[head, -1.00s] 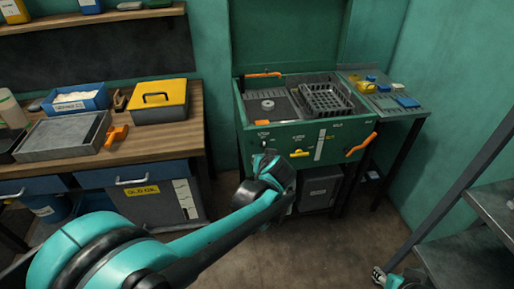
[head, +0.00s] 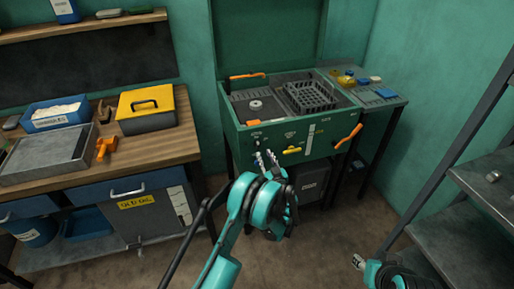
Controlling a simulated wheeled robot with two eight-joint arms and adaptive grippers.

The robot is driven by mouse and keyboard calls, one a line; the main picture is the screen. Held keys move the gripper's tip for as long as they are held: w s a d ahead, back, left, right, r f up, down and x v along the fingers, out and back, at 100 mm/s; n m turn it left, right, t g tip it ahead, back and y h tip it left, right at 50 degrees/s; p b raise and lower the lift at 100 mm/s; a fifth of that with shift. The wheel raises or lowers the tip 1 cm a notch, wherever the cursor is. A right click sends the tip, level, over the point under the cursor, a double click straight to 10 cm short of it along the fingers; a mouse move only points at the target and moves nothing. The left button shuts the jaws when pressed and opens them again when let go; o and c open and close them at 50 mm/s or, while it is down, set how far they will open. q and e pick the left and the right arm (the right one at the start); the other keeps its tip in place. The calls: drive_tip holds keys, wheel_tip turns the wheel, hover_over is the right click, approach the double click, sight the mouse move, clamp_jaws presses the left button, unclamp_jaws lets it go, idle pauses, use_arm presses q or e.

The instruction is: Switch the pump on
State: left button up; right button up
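The green parts washer (head: 232,120) stands at the back with its lid up. Its front panel carries small labels, a yellow handle (head: 292,150), a pale upright strip (head: 311,138) and an orange lever (head: 348,137). A small dark control (head: 257,143) sits under the left label; the lettering is too small to read, so I cannot tell if it is the pump switch. My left gripper (head: 265,158) is just below and in front of it, fingers apart and empty, covering part of the lower panel. My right gripper (head: 358,262) is low at the right, away from the washer; its opening is unclear.
A wooden workbench (head: 160,148) at left holds a yellow box (head: 146,112), a blue bin (head: 57,112) and a grey tray (head: 45,160). A small side table (head: 390,103) adjoins the washer. Metal shelving (head: 490,185) stands at right. The floor between is clear.

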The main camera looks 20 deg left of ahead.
sight(258, 144)
use_arm(q)
drive_tip(key=b+x, duration=0.1)
drive_tip(key=x, duration=0.4)
drive_tip(key=shift+w+a+f+b, duration=0.15)
drive_tip(key=shift+a+b, duration=0.05)
drive_tip(key=shift+b, duration=0.1)
drive_tip(key=shift+x, duration=0.85)
clamp_jaws()
